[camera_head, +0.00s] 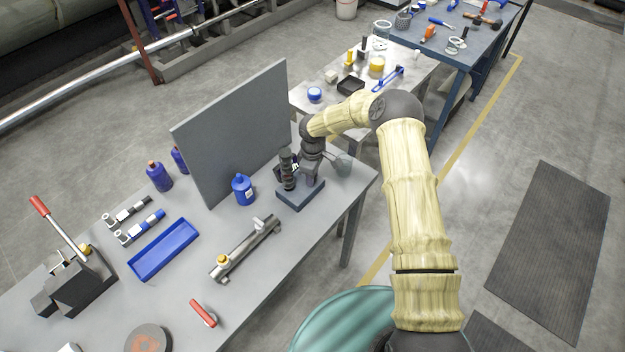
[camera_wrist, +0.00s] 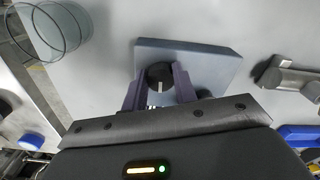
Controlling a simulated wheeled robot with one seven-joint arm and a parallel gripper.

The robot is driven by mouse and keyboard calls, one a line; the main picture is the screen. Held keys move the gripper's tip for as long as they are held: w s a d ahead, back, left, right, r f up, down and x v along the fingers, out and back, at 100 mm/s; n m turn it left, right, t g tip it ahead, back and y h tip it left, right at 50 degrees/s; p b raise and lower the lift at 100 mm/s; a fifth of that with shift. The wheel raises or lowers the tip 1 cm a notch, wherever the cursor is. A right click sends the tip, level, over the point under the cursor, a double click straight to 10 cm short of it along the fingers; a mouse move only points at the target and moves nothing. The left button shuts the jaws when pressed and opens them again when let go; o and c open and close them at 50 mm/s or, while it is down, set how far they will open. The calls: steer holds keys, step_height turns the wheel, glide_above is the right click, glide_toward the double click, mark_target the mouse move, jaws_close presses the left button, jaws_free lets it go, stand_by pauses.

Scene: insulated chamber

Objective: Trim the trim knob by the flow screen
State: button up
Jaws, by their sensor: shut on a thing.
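The trim knob (camera_wrist: 160,76) is a round black knob with a pale pointer line, on a blue-grey block (camera_wrist: 215,62) in the wrist view. The line runs nearly straight up the picture, leaning slightly right. My gripper (camera_wrist: 160,88) has one finger on each side of the knob and is shut on it. In the head view the block (camera_head: 300,195) stands near the table's right end, with my gripper (camera_head: 312,172) over it from above. The knob is hidden there. I cannot clearly make out the flow screen or its reading in either view.
A clear glass beaker (camera_head: 343,164) stands right of the block. A blue bottle (camera_head: 243,189) and a grey upright panel (camera_head: 235,130) stand to its left. A metal pipe fitting (camera_head: 245,249) and a blue tray (camera_head: 163,250) lie nearer the front. Bare tabletop surrounds the block.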

steer(key=n+b, duration=0.3)
steer(key=n, duration=0.3)
steer(key=shift+w, duration=0.15)
steer(key=n+b, duration=0.1)
steer(key=n, duration=0.5)
steer(key=shift+n+b, duration=0.3)
steer(key=shift+b, duration=0.05)
steer(key=shift+r, duration=0.1)
steer(key=shift+w, duration=0.1)
steer(key=o, duration=1)
step_height(320, 180, up, 17)
steer(key=b, duration=0.3)
steer(key=shift+r, duration=0.15)
